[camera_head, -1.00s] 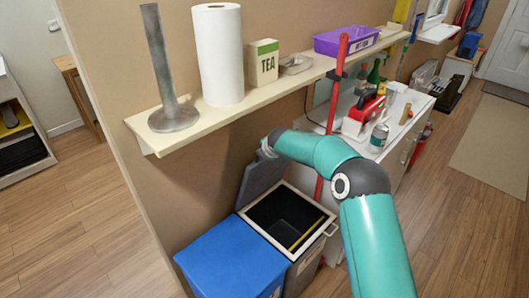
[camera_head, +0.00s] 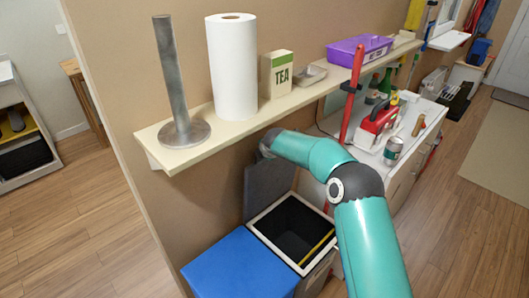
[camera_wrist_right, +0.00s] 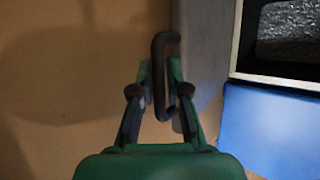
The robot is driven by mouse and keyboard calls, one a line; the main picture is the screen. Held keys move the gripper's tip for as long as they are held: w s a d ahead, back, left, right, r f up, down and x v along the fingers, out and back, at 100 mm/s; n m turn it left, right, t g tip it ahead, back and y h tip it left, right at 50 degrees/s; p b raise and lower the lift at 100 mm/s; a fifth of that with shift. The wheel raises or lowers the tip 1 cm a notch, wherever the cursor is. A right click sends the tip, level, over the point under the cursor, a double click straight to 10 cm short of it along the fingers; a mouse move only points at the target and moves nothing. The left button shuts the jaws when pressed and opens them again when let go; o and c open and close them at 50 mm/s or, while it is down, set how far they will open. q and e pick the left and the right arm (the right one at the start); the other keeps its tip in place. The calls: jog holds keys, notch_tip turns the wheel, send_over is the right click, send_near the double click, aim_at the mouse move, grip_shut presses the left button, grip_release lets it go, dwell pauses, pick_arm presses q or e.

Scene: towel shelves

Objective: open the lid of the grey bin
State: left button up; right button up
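The grey bin (camera_head: 318,266) stands against the wall, its pale rim around a dark open inside. Its grey lid (camera_head: 268,186) is swung up and stands nearly upright at the wall side. My right gripper (camera_head: 266,146) is at the lid's upper edge in the head view, partly hidden by its own arm. In the right wrist view, the fingers of my right gripper (camera_wrist_right: 160,80) are closed around one bar of a dark looped handle (camera_wrist_right: 158,95) beside the grey lid (camera_wrist_right: 204,50). My left gripper is in neither view.
A blue-lidded bin (camera_head: 240,266) stands directly beside the grey bin. A shelf (camera_head: 226,128) above holds a metal stand (camera_head: 178,90), a paper roll (camera_head: 233,70) and a tea box (camera_head: 277,75). A red pole (camera_head: 352,90) rises behind my right arm.

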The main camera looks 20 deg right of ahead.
jog(key=shift+o, duration=1.3)
jog(key=shift+d, duration=0.1)
jog(key=shift+o, duration=0.3)
jog(key=shift+a+f, duration=0.1)
jog(key=shift+a, duration=0.15)
jog(key=shift+s, duration=0.1)
jog(key=v, duration=1.1)
jog(key=shift+s+r, duration=0.2)
jog(key=shift+r, duration=0.15)
